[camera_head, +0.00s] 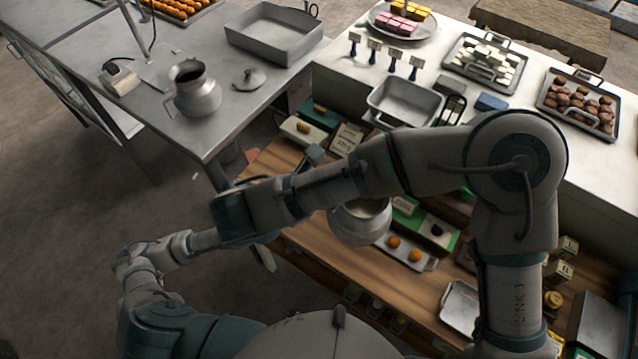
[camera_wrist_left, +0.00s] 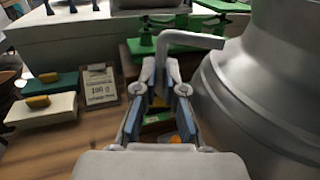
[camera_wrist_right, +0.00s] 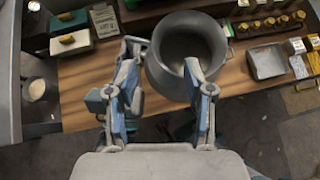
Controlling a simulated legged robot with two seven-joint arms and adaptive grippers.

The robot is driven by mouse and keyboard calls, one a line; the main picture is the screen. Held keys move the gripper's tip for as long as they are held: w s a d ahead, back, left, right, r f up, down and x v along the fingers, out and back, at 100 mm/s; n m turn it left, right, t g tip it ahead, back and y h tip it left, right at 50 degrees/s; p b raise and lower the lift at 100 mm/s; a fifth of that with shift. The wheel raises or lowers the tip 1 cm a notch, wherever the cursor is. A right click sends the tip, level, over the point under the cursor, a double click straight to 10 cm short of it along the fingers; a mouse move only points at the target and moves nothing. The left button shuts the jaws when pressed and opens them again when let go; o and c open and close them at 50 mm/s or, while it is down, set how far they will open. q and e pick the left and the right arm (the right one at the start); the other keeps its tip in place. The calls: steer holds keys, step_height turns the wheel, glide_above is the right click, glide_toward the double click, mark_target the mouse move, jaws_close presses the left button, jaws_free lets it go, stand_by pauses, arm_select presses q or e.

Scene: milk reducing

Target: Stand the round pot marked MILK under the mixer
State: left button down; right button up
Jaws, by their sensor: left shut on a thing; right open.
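A round grey metal pot (camera_head: 360,222) is at the wooden counter, partly hidden behind my arm in the head view. No MILK marking can be read. The left wrist view shows its wall (camera_wrist_left: 265,85) close on the right. My left gripper (camera_wrist_left: 160,88) is shut on its thin bent handle (camera_wrist_left: 185,40). In the right wrist view the pot's open mouth (camera_wrist_right: 187,50) lies just beyond my right gripper (camera_wrist_right: 163,60), which is open and empty. A thin upright stand (camera_head: 143,32), perhaps the mixer, rises from the metal table at upper left.
The metal table (camera_head: 130,45) also holds a second metal pot (camera_head: 197,95), a loose lid (camera_head: 249,79), a small white device (camera_head: 119,79) and an empty tray (camera_head: 272,33). Boxes and trays crowd the wooden counter (camera_head: 300,235). Floor (camera_head: 70,220) is open at left.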

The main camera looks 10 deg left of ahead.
steer(key=x, duration=1)
arm_select(q)
steer(key=shift+r, duration=0.1)
arm_select(e)
jaws_close()
arm_select(q)
steer(key=c, duration=1.2)
jaws_free()
arm_select(e)
steer(key=shift+a, duration=0.15)
steer(key=shift+r, duration=0.1)
arm_select(q)
steer(key=shift+s, duration=0.1)
